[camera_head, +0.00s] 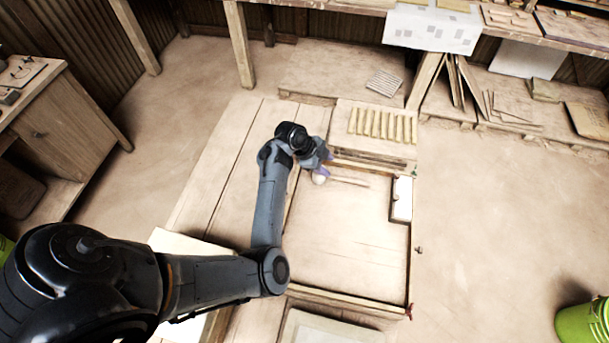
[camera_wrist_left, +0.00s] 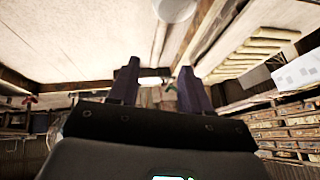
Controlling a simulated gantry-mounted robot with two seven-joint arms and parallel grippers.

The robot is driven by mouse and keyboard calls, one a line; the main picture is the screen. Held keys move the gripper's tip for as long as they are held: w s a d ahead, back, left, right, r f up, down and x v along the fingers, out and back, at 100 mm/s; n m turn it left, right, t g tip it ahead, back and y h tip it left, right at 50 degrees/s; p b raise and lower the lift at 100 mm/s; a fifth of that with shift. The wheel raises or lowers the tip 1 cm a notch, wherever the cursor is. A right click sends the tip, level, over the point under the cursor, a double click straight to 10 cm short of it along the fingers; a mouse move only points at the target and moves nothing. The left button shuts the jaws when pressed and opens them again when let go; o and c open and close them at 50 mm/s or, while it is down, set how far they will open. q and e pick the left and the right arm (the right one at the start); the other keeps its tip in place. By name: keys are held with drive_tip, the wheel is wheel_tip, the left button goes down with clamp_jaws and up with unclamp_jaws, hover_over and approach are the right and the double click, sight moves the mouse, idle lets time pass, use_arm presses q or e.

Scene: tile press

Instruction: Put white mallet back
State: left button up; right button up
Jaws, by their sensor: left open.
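A white rounded thing, likely the head of the white mallet (camera_head: 320,179), shows on the work table just below my left gripper (camera_head: 326,165). A thin pale stick lies to its right; I cannot tell whether it is the mallet's handle. In the left wrist view a white round shape, likely the mallet head (camera_wrist_left: 176,8), is at the top edge, beyond the fingertips. My left gripper's two dark fingers (camera_wrist_left: 158,68) stand apart with no object clearly held between them. Contact with the mallet cannot be told. My right gripper is not in view.
The wooden work table (camera_head: 340,245) has a raised edge frame. A row of several pale wooden bars (camera_head: 383,125) lies at its far end. A white box (camera_head: 401,199) stands at the right edge. A green bucket (camera_head: 585,322) is at the lower right. The table's middle is clear.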

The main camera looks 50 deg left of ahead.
use_arm(q)
drive_tip(key=s+a+n+g+y, duration=0.1)
drive_tip(key=s+a+n+y, duration=0.3)
drive_tip(key=s, duration=0.6)
drive_tip(key=s+d+r+n, duration=0.2)
drive_tip(key=s+d+n, duration=0.1)
drive_tip(key=s+d, duration=0.6)
drive_tip(key=s+d+r+n+g, duration=0.1)
drive_tip(key=s+d+r+n, duration=0.1)
drive_tip(key=s+d, duration=0.6)
drive_tip(key=shift+s+d+n+h, duration=0.3)
drive_tip(key=shift+s+d+n, duration=0.1)
drive_tip(key=shift+s, duration=0.35)
